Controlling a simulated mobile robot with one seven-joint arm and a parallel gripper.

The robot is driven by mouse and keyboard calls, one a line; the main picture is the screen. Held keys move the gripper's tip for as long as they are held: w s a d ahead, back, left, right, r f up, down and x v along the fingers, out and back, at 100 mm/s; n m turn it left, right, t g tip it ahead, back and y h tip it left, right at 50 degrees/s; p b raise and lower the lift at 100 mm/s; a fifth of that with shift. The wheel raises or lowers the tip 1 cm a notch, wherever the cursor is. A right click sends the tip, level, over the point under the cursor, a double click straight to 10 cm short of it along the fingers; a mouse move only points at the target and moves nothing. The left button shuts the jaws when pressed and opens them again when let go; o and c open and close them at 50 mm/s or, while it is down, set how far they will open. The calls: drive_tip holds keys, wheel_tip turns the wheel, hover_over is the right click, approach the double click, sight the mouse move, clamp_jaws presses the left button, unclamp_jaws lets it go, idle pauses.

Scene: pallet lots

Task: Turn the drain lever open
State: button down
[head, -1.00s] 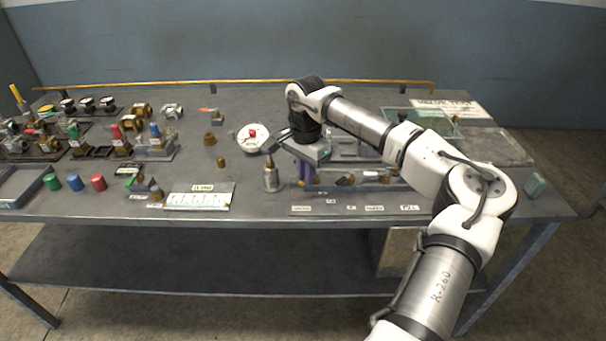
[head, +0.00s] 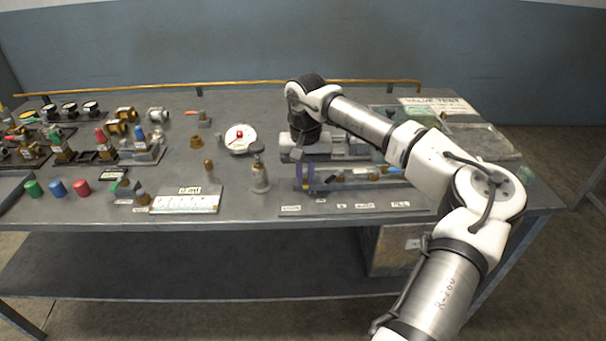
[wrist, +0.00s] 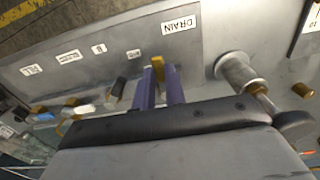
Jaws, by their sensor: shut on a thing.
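The drain lever (wrist: 158,68) is a yellow-tipped handle on the grey valve panel, beside the upside-down DRAIN label (wrist: 181,26) in the wrist view. My gripper (wrist: 160,90) has its two purple fingers on either side of this lever and is shut on it. In the head view my gripper (head: 305,178) points down at the left end of the panel (head: 350,209). There the lever is hidden behind the fingers. The lever's exact angle is hard to tell.
A metal cylinder with a dark-topped fitting (head: 260,178) stands close left of my gripper; it also shows in the wrist view (wrist: 236,70). Other handles (wrist: 115,88) line the panel. A round white gauge (head: 239,138) lies behind. Bare bench shows around the small brass part (head: 208,168).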

sight(306, 181)
drive_tip(key=shift+d, duration=0.1)
idle(0.5)
drive_tip(key=c, duration=1.5)
unclamp_jaws()
drive_tip(key=shift+o, duration=0.2)
drive_tip(key=shift+r, duration=0.1)
wheel_tip(306, 181, up, 14)
drive_tip(key=b, duration=0.2)
